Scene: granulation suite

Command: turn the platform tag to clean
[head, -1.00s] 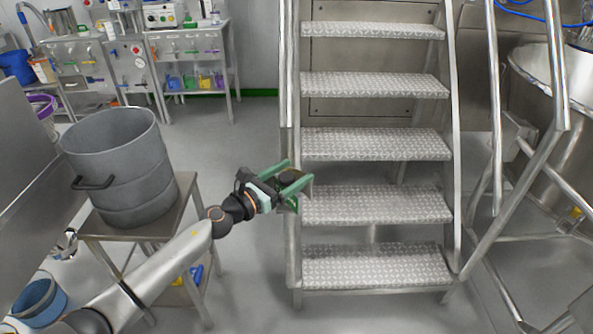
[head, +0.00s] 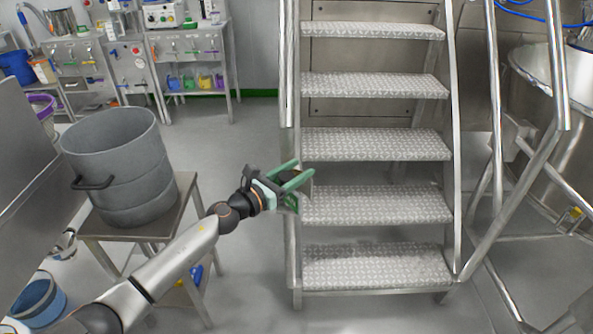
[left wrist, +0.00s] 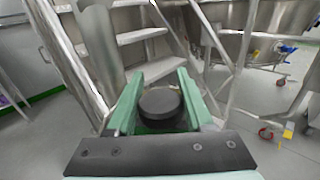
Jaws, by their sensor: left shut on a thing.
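My left gripper (head: 300,174) is at the lower left rail of the steps. Its green fingers point to the right and up in the head view. A small green panel (head: 292,203) with pale marks, apparently the platform tag, sits just below the fingers, against the rail. In the left wrist view a dark round disc (left wrist: 160,103) lies between the two fingers of the left gripper (left wrist: 158,76). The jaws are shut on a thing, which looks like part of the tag. The tag's far side is hidden. My right gripper is not in view.
The metal steps (head: 376,144) with handrails (head: 290,65) stand right beside the gripper. A grey drum (head: 118,165) stands on a small table (head: 190,200) at left. A steel vessel (head: 545,80) is at right. Floor between table and steps is clear.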

